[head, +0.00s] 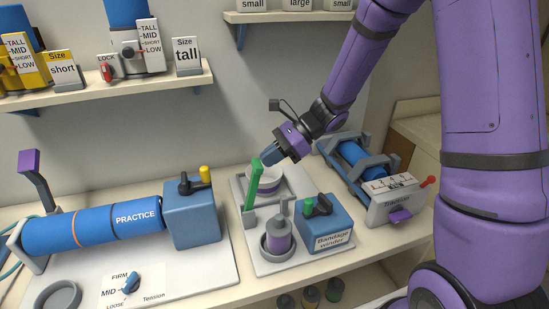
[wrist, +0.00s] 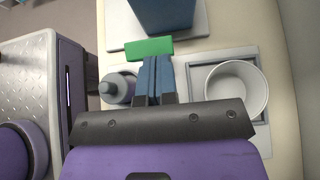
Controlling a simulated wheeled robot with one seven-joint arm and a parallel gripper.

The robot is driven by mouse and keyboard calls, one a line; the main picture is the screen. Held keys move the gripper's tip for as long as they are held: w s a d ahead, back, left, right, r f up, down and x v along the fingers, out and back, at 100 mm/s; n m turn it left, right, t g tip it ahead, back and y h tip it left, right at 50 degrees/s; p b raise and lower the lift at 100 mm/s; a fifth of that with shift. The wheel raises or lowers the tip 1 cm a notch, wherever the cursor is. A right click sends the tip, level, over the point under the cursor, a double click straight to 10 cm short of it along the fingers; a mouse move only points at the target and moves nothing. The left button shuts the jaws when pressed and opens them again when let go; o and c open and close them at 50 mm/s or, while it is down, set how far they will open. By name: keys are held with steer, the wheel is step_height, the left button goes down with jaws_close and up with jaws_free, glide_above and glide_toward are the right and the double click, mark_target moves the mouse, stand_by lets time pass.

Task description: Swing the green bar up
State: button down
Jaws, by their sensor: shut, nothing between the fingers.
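The green bar (head: 253,184) rises steeply in the head view, leaning slightly right, from a grey block (head: 249,219) on the pale base plate (head: 238,187). In the wrist view the green bar (wrist: 149,48) lies across the picture just beyond my fingertips. My gripper (head: 269,158) is shut and empty, its blue fingers close to the bar's upper end, on its right side in the head view. In the wrist view my gripper (wrist: 154,62) points at the bar's near edge. I cannot tell whether they touch.
A white bowl (wrist: 236,88) sits right of my fingers in the wrist view. A purple-grey bottle (head: 278,238) stands in a holder in front of the bar. The blue bandage winder (head: 325,222) and the blue practice roll (head: 95,228) stand on either side. Shelves run above.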

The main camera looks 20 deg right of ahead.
mark_target(253, 160)
steer(key=a+h, duration=0.1)
steer(key=a, duration=0.1)
steer(key=a+r+h, duration=0.1)
steer(key=a, duration=0.1)
steer(key=shift+a+r+h, duration=0.1)
steer(key=shift+r+h, duration=0.05)
steer(key=shift+h, duration=0.15)
steer(key=shift+a+r, duration=0.1)
steer(key=shift+a, duration=0.75)
steer(key=d, duration=0.4)
steer(key=shift+w+d+r, duration=0.1)
steer(key=shift+d+r, duration=0.1)
steer(key=shift+r, duration=0.15)
steer(key=a+r+v, duration=0.1)
steer(key=v, duration=0.8)
steer(key=s+d+r+n+t+h, duration=0.1)
steer(key=s+d+r+n+h, duration=0.2)
steer(key=s+n, duration=0.3)
steer(key=s+d+r+n+t+h, duration=0.2)
steer(key=s+n, duration=0.4)
steer(key=s, duration=0.4)
steer(key=s+d+r+n+t+h, duration=0.2)
steer(key=s+d+r+n, duration=0.3)
steer(key=s, duration=0.4)
steer(key=shift+d+n+h, duration=0.35)
steer(key=shift+n+h, duration=0.15)
steer(key=shift+h, duration=0.4)
